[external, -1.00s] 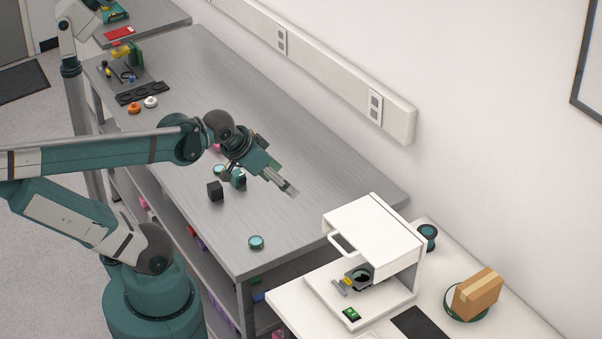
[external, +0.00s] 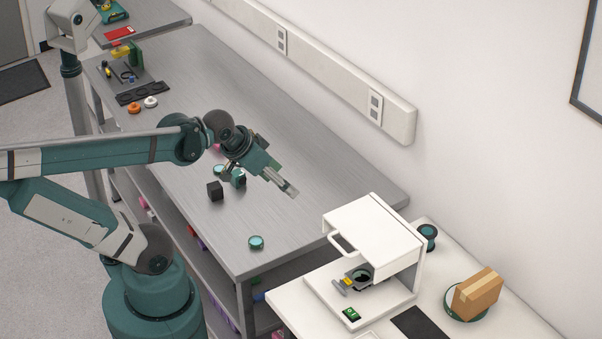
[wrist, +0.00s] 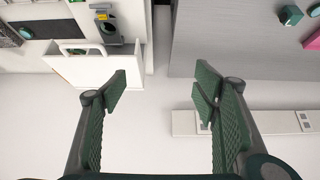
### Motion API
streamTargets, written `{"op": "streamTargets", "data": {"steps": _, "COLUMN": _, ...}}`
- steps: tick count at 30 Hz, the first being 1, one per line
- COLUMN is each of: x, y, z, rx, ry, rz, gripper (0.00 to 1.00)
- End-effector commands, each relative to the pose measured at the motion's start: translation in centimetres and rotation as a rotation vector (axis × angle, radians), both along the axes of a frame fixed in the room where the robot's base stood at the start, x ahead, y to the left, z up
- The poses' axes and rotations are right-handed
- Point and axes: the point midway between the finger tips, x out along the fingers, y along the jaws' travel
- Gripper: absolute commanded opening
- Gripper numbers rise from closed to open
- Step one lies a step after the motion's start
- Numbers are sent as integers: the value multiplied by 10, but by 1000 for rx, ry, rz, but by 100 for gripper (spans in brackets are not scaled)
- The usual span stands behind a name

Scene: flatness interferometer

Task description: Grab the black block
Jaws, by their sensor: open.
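The black block (external: 215,191) sits on the grey metal bench, left of my gripper in the external view. My gripper (external: 291,191) is held above the bench, to the right of the block and apart from it. In the wrist view my gripper (wrist: 160,92) has its two green padded fingers spread wide with nothing between them. I cannot make out the black block in the wrist view.
A teal block (external: 238,178) stands close to the black block. Round teal-topped pieces (external: 256,242) lie nearby on the bench (external: 300,170). A white instrument (external: 372,232) with a handle stands on the white table at the right. A wall rail (external: 330,75) runs behind.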

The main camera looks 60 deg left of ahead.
Motion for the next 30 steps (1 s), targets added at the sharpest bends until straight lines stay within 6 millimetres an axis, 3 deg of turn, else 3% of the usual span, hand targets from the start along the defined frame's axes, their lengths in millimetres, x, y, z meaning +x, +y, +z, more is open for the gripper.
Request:
{"op": "streamTargets", "data": {"steps": 6, "x": 0, "y": 0, "z": 0, "rx": 0, "ry": 0, "rz": 0, "gripper": 59}}
{"op": "streamTargets", "data": {"steps": 10, "x": 0, "y": 0, "z": 0, "rx": 0, "ry": 0, "rz": 0, "gripper": 45}}
{"op": "streamTargets", "data": {"steps": 22, "x": 1, "y": 2, "z": -1, "rx": -2, "ry": 4, "rz": 10, "gripper": 45}}
{"op": "streamTargets", "data": {"steps": 30, "x": 12, "y": 22, "z": -6, "rx": -24, "ry": 38, "rz": 86, "gripper": 45}}
